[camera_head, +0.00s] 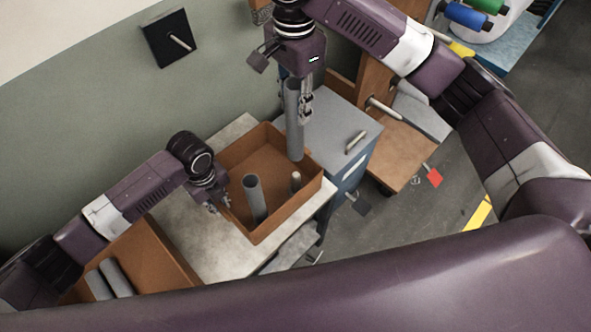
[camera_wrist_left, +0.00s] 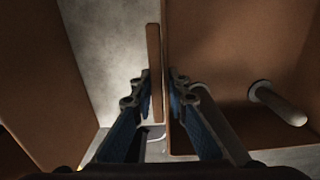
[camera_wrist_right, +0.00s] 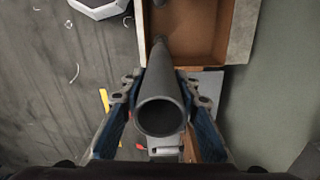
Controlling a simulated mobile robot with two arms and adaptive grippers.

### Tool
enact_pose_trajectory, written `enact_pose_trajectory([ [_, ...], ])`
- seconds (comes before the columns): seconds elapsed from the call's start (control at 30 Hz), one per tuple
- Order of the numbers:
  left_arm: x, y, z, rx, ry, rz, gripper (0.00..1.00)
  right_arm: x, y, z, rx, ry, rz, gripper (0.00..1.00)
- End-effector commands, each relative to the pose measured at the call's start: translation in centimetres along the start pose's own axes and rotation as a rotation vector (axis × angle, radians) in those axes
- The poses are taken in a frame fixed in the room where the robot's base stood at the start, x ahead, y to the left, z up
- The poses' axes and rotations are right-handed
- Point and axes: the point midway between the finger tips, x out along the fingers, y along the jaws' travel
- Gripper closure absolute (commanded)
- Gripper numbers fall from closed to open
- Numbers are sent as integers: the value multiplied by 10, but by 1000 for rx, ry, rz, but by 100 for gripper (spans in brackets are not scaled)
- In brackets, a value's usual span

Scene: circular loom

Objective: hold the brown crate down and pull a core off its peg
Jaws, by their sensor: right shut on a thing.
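The brown crate (camera_head: 228,162) stands on a pale table, with a grey core (camera_head: 255,200) upright inside and a bare short peg (camera_head: 295,183) beside it. My left gripper (camera_head: 219,204) is at the crate's left wall. In the left wrist view its fingers (camera_wrist_left: 159,85) are apart, one on each side of the wall's rim (camera_wrist_left: 154,60); I cannot tell whether they touch it. My right gripper (camera_head: 306,104) is shut on another grey core (camera_head: 293,135), upright above the crate's far right side and clear of the peg. Its open end (camera_wrist_right: 160,118) faces the right wrist camera.
A second brown container (camera_head: 150,262) at the lower left holds grey cores (camera_head: 117,279). A grey-topped blue cabinet (camera_head: 350,122) stands right of the crate, with a small metal piece (camera_head: 355,142) on top. A wooden frame with a board (camera_head: 407,155) is beyond it.

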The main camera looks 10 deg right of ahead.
Motion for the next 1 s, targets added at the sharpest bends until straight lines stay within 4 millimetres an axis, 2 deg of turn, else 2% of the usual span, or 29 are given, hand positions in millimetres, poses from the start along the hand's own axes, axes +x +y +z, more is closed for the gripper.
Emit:
enact_pose_trajectory([
  [0.03, 1, 2, 0, -1, 0, 4, 81, 0, 0, 0, 0, 0, 0, 100],
  [0.2, 0, 1, 0, -1, 0, 3, 65, 0, 0, 0, 0, 0, 0, 100],
  [0.47, -1, 0, 0, 0, 0, 1, 65, 0, 0, 0, 0, 0, 0, 100],
  [0.57, -7, 0, 1, -1, -1, -1, 65, 0, 0, 0, 0, 0, 0, 100],
  [0.67, -22, -1, 2, 0, -3, -2, 65, 0, 0, 0, 0, 0, 0, 100],
  [1.0, -92, 0, 2, 0, -4, -1, 65, 0, 0, 0, 0, 0, 0, 100],
])
